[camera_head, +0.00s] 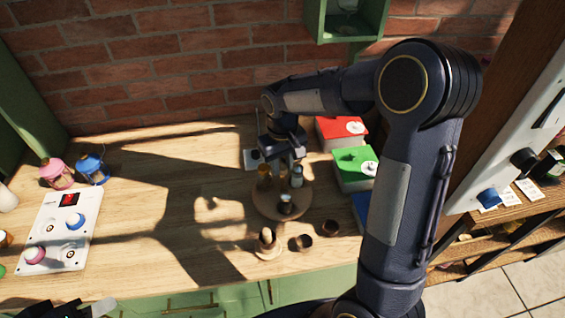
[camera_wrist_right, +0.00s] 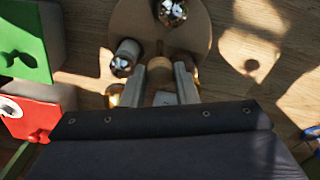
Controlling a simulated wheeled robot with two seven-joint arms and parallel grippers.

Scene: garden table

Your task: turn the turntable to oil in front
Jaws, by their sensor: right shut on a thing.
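The turntable (camera_head: 266,204) is a round wooden disc on the table, in the middle of the head view; part of its disc also shows in the right wrist view (camera_wrist_right: 142,20). Several small containers stand on it. A metal-topped one (camera_head: 286,205) is at its front, a pale one (camera_head: 297,177) at its right and an amber one (camera_head: 264,172) at its left. I cannot read which is oil. A dark piece at the bottom left edge may be my left gripper (camera_head: 88,311).
Red (camera_head: 334,141), green (camera_head: 350,176) and blue boxes stand right of the turntable. A wooden holder (camera_head: 267,247) and two dark bowls (camera_head: 302,242) are in front. The table's middle left is clear.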

